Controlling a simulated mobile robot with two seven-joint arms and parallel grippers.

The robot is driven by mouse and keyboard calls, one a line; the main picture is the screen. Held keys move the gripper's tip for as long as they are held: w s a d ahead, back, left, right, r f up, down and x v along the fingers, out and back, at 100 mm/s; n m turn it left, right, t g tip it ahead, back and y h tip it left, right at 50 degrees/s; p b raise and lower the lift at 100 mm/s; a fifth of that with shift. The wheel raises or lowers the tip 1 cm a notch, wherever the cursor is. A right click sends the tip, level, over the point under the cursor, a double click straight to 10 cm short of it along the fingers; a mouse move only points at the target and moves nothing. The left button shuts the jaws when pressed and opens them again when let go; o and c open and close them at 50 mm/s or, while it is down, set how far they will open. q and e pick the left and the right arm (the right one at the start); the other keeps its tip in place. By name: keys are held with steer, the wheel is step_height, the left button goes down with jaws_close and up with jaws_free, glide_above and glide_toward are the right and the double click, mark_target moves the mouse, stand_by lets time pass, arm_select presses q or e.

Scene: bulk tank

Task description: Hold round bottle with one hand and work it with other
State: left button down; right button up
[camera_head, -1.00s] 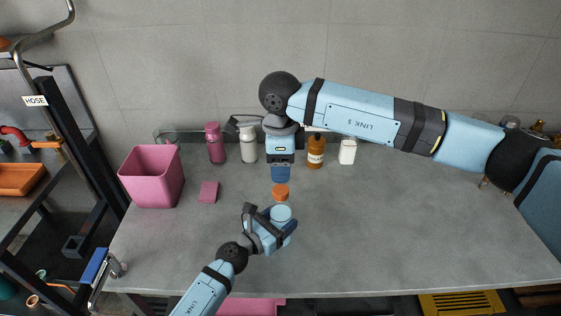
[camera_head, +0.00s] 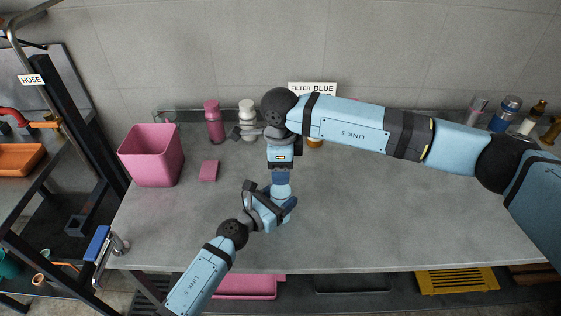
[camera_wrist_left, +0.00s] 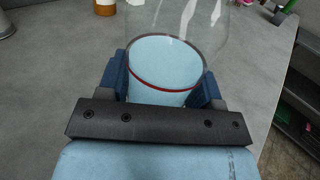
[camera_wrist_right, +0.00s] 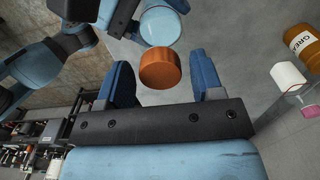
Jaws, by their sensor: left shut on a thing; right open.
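The round bottle (camera_wrist_left: 168,66) has clear glass with light blue contents and a thin red line. My left gripper (camera_head: 279,203) is shut around its lower part, as the left wrist view shows. An orange cap (camera_wrist_right: 160,68) lies between the open fingers of my right gripper (camera_wrist_right: 162,82), with the light blue part of the bottle (camera_wrist_right: 160,24) beyond it. In the head view the right gripper (camera_head: 281,180) points down just above the bottle (camera_head: 281,191) and hides the cap. Clear gaps show between the cap and both right fingers.
A pink bin (camera_head: 152,157) and pink sponge (camera_head: 208,171) are at the left of the grey table. A pink bottle (camera_head: 214,122) and a white bottle (camera_head: 247,120) stand by the wall. A brown labelled bottle (camera_wrist_right: 307,42) stands near the right gripper.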

steer(key=c, duration=0.9)
steer(key=shift+c, duration=0.2)
steer(key=o, duration=1.1)
steer(key=shift+r, duration=0.15)
step_height(320, 180, up, 12)
